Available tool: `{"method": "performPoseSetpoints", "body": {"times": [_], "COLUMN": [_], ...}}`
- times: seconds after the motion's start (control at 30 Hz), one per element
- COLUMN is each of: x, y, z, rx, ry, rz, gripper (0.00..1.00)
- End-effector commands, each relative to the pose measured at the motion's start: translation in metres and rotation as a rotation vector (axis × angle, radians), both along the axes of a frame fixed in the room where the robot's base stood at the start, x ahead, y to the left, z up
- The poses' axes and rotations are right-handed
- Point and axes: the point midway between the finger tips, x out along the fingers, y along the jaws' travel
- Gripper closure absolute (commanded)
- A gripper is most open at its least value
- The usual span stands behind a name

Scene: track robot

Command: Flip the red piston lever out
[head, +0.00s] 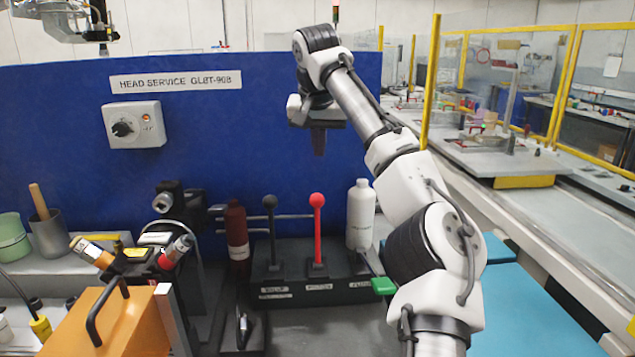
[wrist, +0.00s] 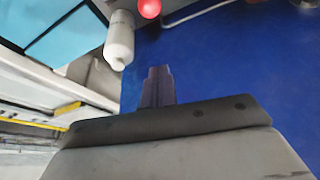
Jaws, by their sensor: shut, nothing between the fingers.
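The red piston lever (head: 318,235) stands upright on a dark lever block (head: 340,290), with a round red knob on top. In the wrist view its red knob (wrist: 150,8) shows at the top edge, beyond my fingertips. My gripper (head: 319,145) is above the lever, in front of the blue panel, pointing down. In the wrist view my gripper (wrist: 158,72) has its fingers together, with nothing between them. The gripper is apart from the lever, with a clear gap above the knob.
A black lever (head: 271,235) stands left of the red one, and a green-handled lever (head: 383,285) is at right. A white bottle (head: 360,218) and a dark red bottle (head: 237,235) stand close by. The blue panel (head: 230,140) rises behind.

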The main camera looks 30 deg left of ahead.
Motion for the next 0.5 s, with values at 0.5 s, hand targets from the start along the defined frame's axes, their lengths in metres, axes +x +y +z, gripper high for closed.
{"method": "performPoseSetpoints", "body": {"times": [0.5], "x": [0.01], "y": [0.004], "z": [-0.026], "rx": [-0.002], "ry": [0.001], "rz": [0.0], "gripper": [1.0]}}
